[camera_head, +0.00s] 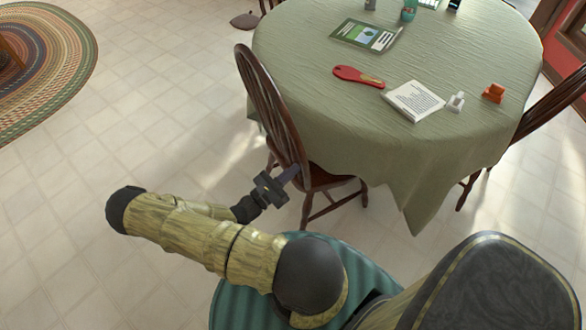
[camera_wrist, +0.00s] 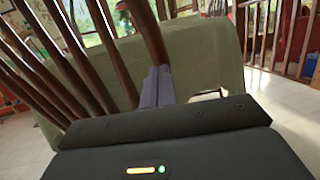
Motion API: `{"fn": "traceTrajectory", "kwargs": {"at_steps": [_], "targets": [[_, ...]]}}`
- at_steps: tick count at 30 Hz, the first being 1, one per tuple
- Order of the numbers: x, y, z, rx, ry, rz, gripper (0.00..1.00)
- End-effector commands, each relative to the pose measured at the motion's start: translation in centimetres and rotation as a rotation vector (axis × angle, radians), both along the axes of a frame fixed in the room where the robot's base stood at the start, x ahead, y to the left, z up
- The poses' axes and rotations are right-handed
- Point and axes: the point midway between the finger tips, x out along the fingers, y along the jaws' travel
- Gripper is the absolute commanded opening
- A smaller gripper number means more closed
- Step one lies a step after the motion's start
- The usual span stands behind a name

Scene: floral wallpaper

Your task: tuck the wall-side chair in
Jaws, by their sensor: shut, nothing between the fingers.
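A dark brown spindle-back chair (camera_head: 270,100) stands at the near left side of the round table, its back to the left. Its seat (camera_head: 325,178) is partly under the edge of the green tablecloth (camera_head: 300,50). My gripper (camera_head: 293,174) is shut and empty, its fingertips at the lower part of the chair back. In the wrist view the closed fingers (camera_wrist: 157,88) point at the outer post of the chair back (camera_wrist: 148,35), with spindles to the left. I cannot tell whether they touch. Another dark chair (camera_head: 553,103) stands at the table's right, by the red wall.
A braided rug (camera_head: 60,65) lies at the far left. The tiled floor left of the chair is clear.

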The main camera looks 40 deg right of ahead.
Motion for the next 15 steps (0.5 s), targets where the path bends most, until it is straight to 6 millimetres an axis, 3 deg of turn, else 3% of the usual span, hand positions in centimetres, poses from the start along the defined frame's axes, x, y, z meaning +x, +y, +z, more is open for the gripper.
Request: {"fn": "traceTrajectory", "kwargs": {"at_steps": [15], "targets": [[0.9,9.9,-2.4,0.004,-0.002,0.002,0.00]]}}
